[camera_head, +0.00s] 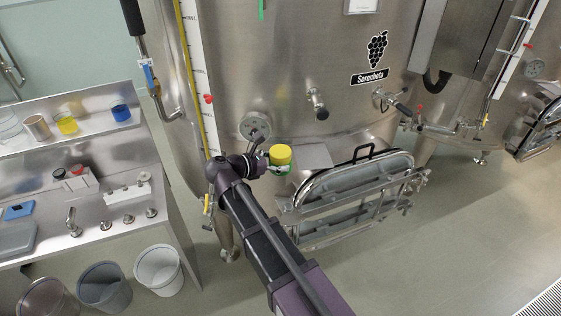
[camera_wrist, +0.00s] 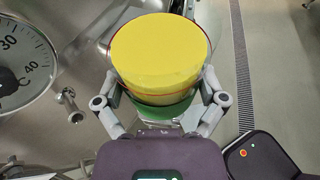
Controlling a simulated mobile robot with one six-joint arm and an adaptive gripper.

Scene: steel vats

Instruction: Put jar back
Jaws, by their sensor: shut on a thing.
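A jar (camera_head: 280,157) with a yellow lid and a green lower part is held at the end of my arm, in front of the large steel vat. In the wrist view the jar (camera_wrist: 158,62) fills the upper middle, its yellow top facing the camera. My gripper (camera_wrist: 162,105) is shut on it, with one finger on each side. In the head view my gripper (camera_head: 270,168) is small beside the jar. The lower part of the jar is mostly hidden under its lid in the wrist view.
A steel shelf (camera_head: 95,137) at left bears a yellow container (camera_head: 66,124), a blue container (camera_head: 121,112) and a tan one (camera_head: 38,127). A sink counter (camera_head: 110,205) and bins (camera_head: 158,270) are below. The vat's dial (camera_head: 256,126) and hatch (camera_head: 350,190) are close to the jar.

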